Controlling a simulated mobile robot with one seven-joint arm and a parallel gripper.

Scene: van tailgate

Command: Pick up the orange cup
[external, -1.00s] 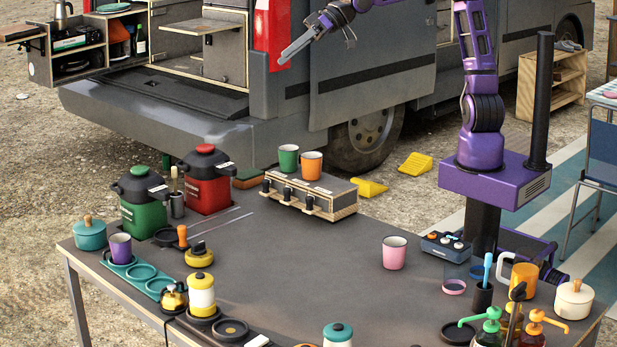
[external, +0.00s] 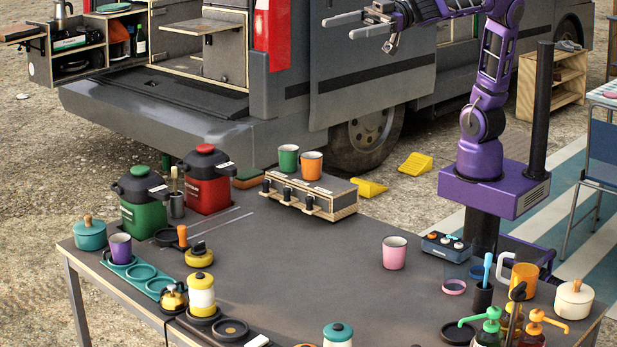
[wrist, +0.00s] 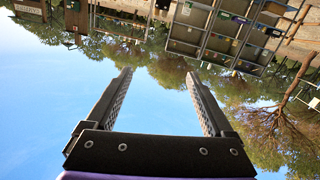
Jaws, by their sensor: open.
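The orange cup (external: 312,165) stands upright on a low grey and wooden box (external: 307,196) at the back of the dark table, just right of a green cup (external: 289,158). My gripper (external: 338,28) is high above and behind the box in the external view, in front of the van, well apart from the cup. Its two fingers point left, are spread and hold nothing. In the wrist view the open fingers (wrist: 158,85) frame sky and trees; the cup is not in that view.
A pink cup (external: 395,252) stands on the table's right half. An orange mug (external: 523,284) stands at the right among pump bottles. Red (external: 207,180) and green canisters (external: 143,203) stand left of the box. The table's middle is clear.

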